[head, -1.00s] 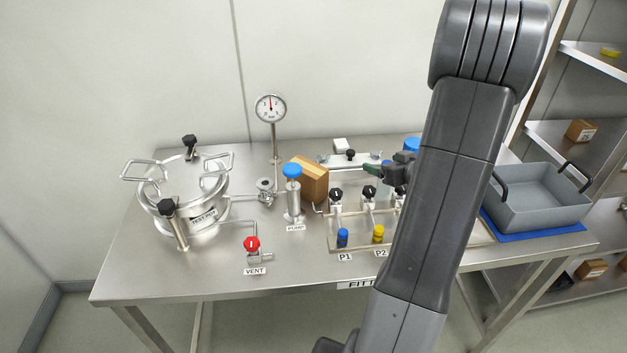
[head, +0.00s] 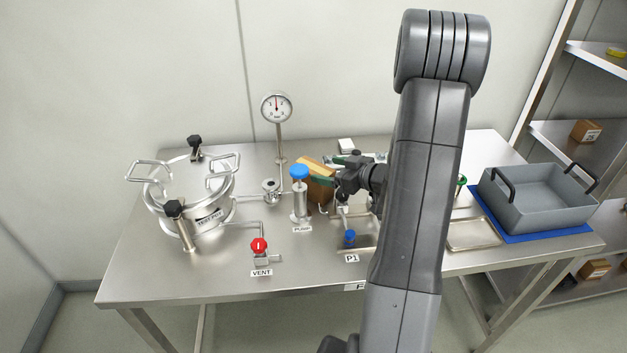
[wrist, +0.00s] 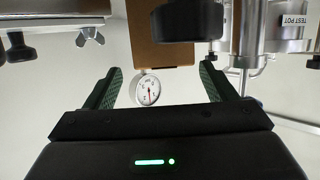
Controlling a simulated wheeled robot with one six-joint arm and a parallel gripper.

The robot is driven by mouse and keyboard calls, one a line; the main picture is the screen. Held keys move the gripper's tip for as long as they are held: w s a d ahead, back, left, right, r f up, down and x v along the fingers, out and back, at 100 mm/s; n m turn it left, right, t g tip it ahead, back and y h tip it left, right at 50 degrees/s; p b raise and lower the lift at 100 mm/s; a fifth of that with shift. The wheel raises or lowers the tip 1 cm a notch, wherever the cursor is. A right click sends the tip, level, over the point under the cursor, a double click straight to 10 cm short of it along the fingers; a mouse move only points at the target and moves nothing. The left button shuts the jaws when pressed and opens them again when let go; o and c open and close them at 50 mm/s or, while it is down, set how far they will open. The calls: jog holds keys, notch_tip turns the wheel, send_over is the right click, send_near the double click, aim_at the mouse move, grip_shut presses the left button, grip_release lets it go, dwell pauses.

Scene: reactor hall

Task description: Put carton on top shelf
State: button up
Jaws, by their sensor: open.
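The brown carton (head: 318,194) stands on the steel table just behind and right of the blue-topped pump. It is partly hidden by my gripper in the head view. In the wrist view the carton (wrist: 158,52) fills the top middle, with a black knob in front of it. My gripper (head: 338,176) is open and empty, close to the carton's right side. In the wrist view its green-padded fingers (wrist: 161,78) are spread, with the carton's edge showing between and beyond them. The highest shelf in view (head: 598,58) is at the upper right, with a yellow item on it.
The test pot (head: 192,200), gauge (head: 277,108), pump (head: 300,195) and red vent valve (head: 259,246) stand left of my gripper. A grey tub (head: 538,200) sits on a blue mat at the right. Another carton (head: 585,131) lies on a lower shelf.

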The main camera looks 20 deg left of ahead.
aim_at(315, 168)
jog(key=shift+s+p+x, duration=0.2)
jog(key=shift+p+x, duration=0.55)
jog(key=shift+x, duration=2.2)
jog(key=c, duration=1.2)
jog(key=shift+c, duration=0.2)
